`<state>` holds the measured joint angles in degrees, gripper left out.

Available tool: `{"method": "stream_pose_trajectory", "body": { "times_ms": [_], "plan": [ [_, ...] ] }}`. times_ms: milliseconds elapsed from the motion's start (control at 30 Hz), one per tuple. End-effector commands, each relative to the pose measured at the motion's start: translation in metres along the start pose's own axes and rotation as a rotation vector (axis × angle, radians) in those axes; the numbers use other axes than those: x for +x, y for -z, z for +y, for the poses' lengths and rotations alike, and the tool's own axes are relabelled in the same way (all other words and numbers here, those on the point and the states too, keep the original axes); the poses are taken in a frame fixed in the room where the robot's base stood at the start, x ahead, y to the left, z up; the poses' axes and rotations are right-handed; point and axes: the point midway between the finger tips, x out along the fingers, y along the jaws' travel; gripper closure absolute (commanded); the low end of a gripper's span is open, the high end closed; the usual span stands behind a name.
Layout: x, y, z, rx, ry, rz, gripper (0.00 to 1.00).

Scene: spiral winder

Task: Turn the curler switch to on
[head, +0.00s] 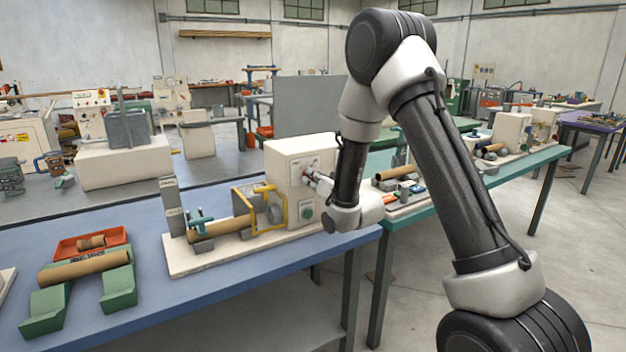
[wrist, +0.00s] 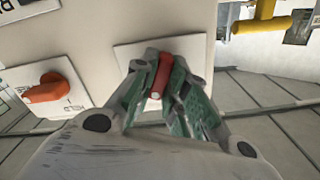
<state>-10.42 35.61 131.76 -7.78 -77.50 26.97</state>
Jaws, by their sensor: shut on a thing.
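A cream winder housing (head: 295,150) stands on the blue bench, with a small control panel on its front face. In the wrist view a red switch lever (wrist: 160,74) sits on a white plate (wrist: 195,50). My gripper (wrist: 157,88) has its green-padded fingers closed on either side of this lever. A second, orange-red knob (wrist: 48,88) is on a lettered plate to the left. I cannot tell which label belongs to the held switch.
A yellow guard frame (head: 257,206) and a cardboard tube (head: 222,228) are left of the housing. A green button (head: 306,212) is low on its front. A red tray (head: 90,243) and green cradles (head: 119,285) lie further left on the blue bench (head: 200,295).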

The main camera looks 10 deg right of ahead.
Motion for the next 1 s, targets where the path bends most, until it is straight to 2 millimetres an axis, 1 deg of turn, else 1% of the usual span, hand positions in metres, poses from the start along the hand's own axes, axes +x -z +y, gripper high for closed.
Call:
{"method": "stream_pose_trajectory", "body": {
  "times_ms": [200,400,600,1000],
  "plan": [
    [-0.0004,-0.0007,0.0005,0.143,-0.001,-0.002,1.00],
    [-0.0004,-0.0007,0.0006,0.227,-0.002,-0.002,1.00],
    [-0.0005,-0.0008,0.0007,0.266,-0.002,-0.002,1.00],
    [-0.0005,-0.0008,0.0008,0.274,-0.002,-0.002,1.00]
  ]
}}
